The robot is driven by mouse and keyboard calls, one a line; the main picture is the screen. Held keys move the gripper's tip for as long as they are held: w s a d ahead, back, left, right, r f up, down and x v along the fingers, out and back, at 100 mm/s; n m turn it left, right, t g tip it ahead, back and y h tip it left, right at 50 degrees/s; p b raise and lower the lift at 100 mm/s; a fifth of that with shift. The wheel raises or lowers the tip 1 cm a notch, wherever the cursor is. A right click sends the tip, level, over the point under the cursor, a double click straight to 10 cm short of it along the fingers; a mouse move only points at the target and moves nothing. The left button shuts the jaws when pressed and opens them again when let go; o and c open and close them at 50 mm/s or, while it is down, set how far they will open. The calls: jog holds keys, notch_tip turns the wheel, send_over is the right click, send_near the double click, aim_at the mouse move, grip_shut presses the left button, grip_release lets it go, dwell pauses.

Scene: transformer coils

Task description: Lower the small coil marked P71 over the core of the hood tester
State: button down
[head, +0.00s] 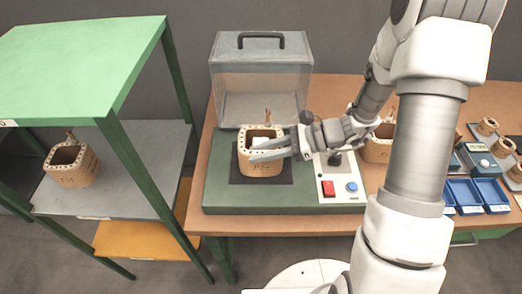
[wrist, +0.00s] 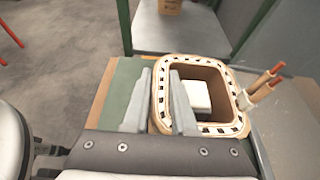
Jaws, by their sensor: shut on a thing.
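The tan coil (head: 262,168), with a dotted top rim and copper leads, is over the dark pad (head: 236,172) of the green hood tester (head: 222,200). Its front marking is too small to read surely. My gripper (wrist: 160,74) is shut on one wall of the coil (wrist: 241,124), with one finger inside the opening and one outside. The white core (wrist: 196,97) shows inside the opening, so the coil is around or directly above it. I cannot tell whether the coil's bottom touches the pad. In the head view my gripper (head: 251,149) reaches in from the right.
The clear hood (head: 262,85) stands right behind the coil. A red switch (head: 328,188) and blue button (head: 352,187) are at the tester's right. Another coil (head: 376,150) is partly behind my arm; one more (head: 70,168) sits on the left shelf (head: 140,150). Blue trays (head: 463,192) lie right.

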jog(key=c, duration=0.7)
grip_release()
jog(key=shift+o, duration=0.3)
jog(key=shift+c, duration=1.4)
jog(key=o, duration=0.3)
jog(key=shift+w, duration=0.1)
jog(key=shift+r, duration=0.1)
jog(key=shift+o, duration=0.3)
jog(key=shift+w+r+p, duration=0.1)
jog(key=shift+r+p, duration=0.75)
jog(key=shift+r, duration=0.1)
jog(key=r+p, duration=0.3)
jog(key=r, duration=0.1)
jog(key=r+p, duration=0.3)
jog(key=r, duration=0.1)
jog(key=shift+s+p, duration=0.2)
jog(key=shift+p, duration=0.1)
jog(key=shift+f, duration=0.1)
